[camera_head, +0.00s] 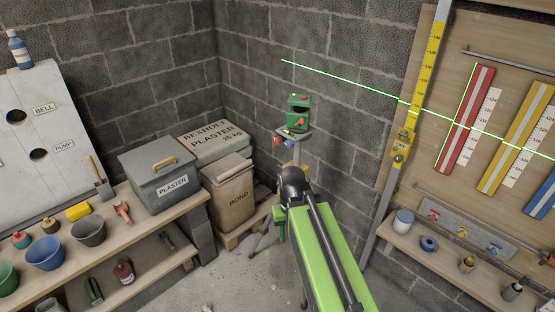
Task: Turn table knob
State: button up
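A small round grey table (305,133) sits on top of a tripod stand in the corner and carries a green levelling device (298,108). An orange-red part (299,123) shows on the device's front. A red knob (277,141) and a blue knob (289,144) sit at the table's left edge, side by side. I cannot tell which of these is the table knob. My green arm reaches up from the bottom, and its dark end, my gripper (293,183), is below and in front of the table, apart from the knobs in the picture. Its fingers cannot be made out.
A yellow measuring staff (424,75) and a shelf (440,262) stand right. Tripod legs reach the floor beside my arm. A green laser line crosses the walls.

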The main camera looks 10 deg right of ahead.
aim_at(289, 143)
jog(key=u, duration=0.1)
jog(key=k, duration=0.45)
jog(key=z, duration=0.1)
jog(key=i, duration=0.8)
jog(key=u, duration=2.4)
jog(key=k, duration=0.5)
jog(key=z, duration=0.4)
jog(key=i, duration=0.5)
jog(key=u, duration=0.15)
